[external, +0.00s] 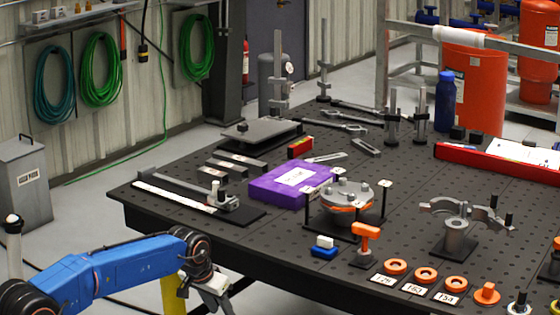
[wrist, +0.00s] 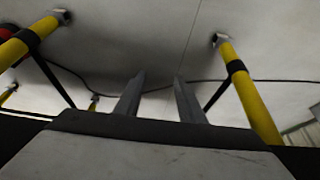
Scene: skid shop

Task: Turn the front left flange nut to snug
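The grey round flange (external: 345,193) stands in a black stand on the dark perforated table, with several bolts and nuts on its top and an orange ring at its edge. The nuts are small in the external view; the front left nut (external: 327,192) cannot be told clearly from its bolt. My gripper (external: 217,293) is low in front of the table's near left edge, well away from the flange. In the wrist view my gripper (wrist: 158,82) shows two grey fingers apart with nothing between them. The flange is not in the wrist view.
A purple box (external: 290,184) sits left of the flange. An orange-handled tool (external: 366,240) and a blue-and-white block (external: 324,246) stand in front. Orange rings (external: 426,275) lie by numbered cards. The wrist view shows yellow legs (wrist: 250,90) and pale floor.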

